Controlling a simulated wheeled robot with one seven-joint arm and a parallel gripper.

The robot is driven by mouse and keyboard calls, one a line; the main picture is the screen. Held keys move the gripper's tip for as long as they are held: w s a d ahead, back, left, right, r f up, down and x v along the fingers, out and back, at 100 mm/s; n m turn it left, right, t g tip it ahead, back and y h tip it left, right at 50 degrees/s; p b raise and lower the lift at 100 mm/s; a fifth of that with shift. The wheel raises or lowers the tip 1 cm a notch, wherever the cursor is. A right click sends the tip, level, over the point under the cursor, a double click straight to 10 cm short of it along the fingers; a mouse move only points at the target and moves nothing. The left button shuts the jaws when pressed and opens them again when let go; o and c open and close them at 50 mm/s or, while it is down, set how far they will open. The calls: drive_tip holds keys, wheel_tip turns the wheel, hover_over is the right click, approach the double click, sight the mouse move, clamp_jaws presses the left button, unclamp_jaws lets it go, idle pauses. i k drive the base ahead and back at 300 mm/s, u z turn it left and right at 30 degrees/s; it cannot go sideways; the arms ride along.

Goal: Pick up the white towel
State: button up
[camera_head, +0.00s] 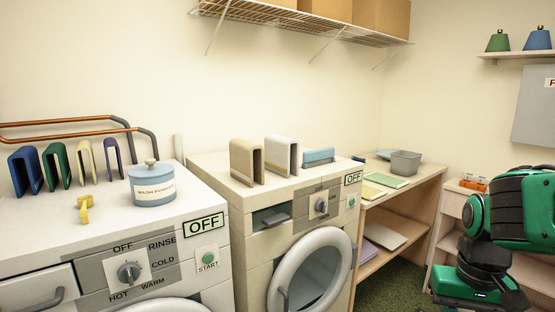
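A white towel (281,154), folded into an upright arch shape, stands on top of the right-hand machine (211,166). A beige folded towel (246,161) stands just to its left. A blue folded item (319,157) lies lower to its right, near the back. Small gaps show between the white towel and these neighbours. My arm is at the far right of the picture, well away from the white towel. My gripper's fingers do not show.
The left machine (60,232) bears several coloured folded items, a wash powder pot (152,186) and a yellow clip-like object (85,209). A wire shelf (300,20) with boxes hangs above. A wooden table (432,178) with a grey tub (405,163) stands to the right.

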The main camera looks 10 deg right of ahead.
sight(282, 154)
drive_tip(key=u, duration=2.15)
drive_tip(key=i, duration=1.4)
drive_tip(key=z, duration=3.4)
